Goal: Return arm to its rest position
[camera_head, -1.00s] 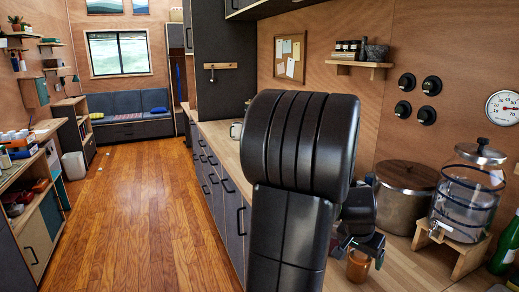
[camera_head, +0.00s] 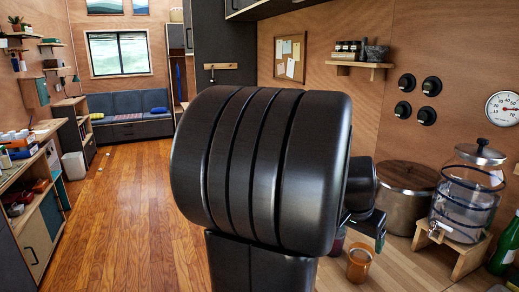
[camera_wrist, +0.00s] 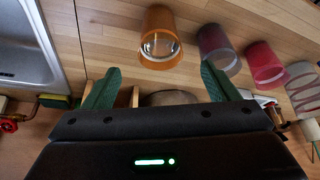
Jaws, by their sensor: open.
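My gripper (camera_wrist: 158,86) is open and empty. Its two green fingers stand well apart in the wrist view. An orange cup (camera_wrist: 160,40) stands on the wooden counter, apart from the fingers. The cup also shows in the head view (camera_head: 359,265), just below and left of my gripper's dark body (camera_head: 370,224). My own black arm fills the middle of the head view and hides part of the gripper and counter.
A large pot (camera_head: 402,195) and a glass drink dispenser (camera_head: 465,200) stand behind the gripper at right. In the wrist view, a grey-purple cup (camera_wrist: 217,45), a red cup (camera_wrist: 265,62) and a striped cup (camera_wrist: 303,85) stand at right, a sink (camera_wrist: 25,45) at left.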

